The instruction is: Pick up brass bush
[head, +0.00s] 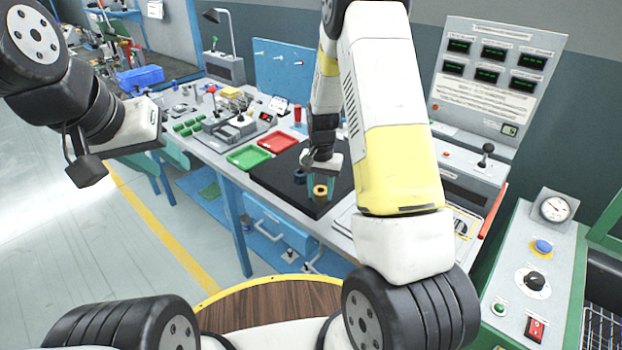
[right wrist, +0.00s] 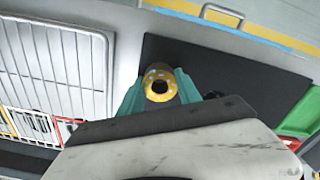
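The brass bush (head: 320,192) is a short yellow ring with a dark bore, at the front part of the black mat (head: 283,192). My right gripper (head: 320,188) points down over it, with a teal finger on each side. In the right wrist view the bush (right wrist: 158,84) sits between the teal fingers (right wrist: 158,92), which appear to touch its sides. Whether its base touches the mat is hard to tell. My left gripper (head: 168,168) hangs at the left, its teal fingers apart and empty.
A dark blue ring-like part (head: 300,176) lies on the mat just behind the bush. A green tray (head: 248,157) and a red tray (head: 278,142) stand behind the mat. A control panel (head: 490,80) rises at the right.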

